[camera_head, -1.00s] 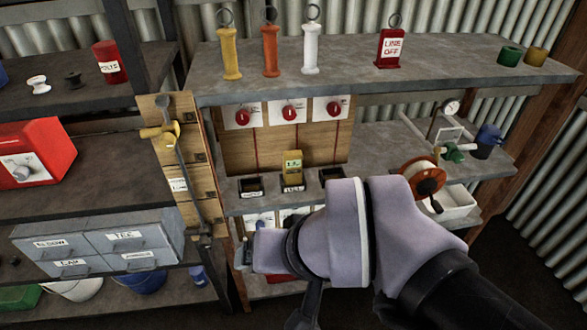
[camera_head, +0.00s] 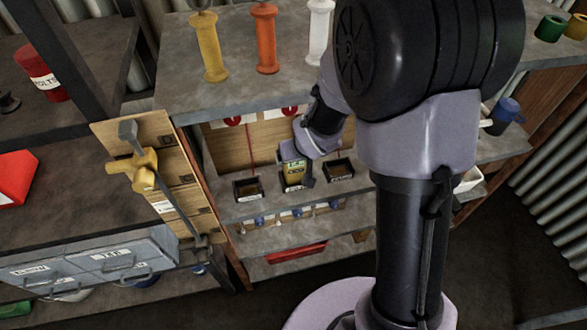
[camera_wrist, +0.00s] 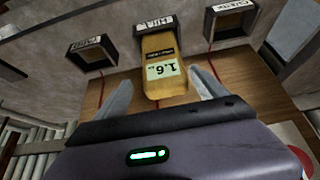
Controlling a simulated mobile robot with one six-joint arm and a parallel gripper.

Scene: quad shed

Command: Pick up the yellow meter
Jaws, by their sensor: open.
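The yellow meter (camera_head: 293,172) stands in the middle dark holder (camera_head: 292,188) on the shelf below the wooden panel. In the wrist view the meter (camera_wrist: 163,62) shows a pale display reading about 1.6, and its lower end sits in the labelled middle holder (camera_wrist: 154,25). My gripper (camera_wrist: 161,84) is open, with one finger on each side of the meter's upper part. Visible gaps remain between fingers and meter. In the head view my gripper (camera_head: 300,165) is at the meter and partly covers it.
Dark holders stand left (camera_head: 247,188) and right (camera_head: 339,170) of the meter; both look empty. The upper shelf (camera_head: 180,90), with a yellow (camera_head: 209,47) and an orange (camera_head: 265,38) handled piece, overhangs the panel. A hinged wooden board (camera_head: 150,165) stands at left.

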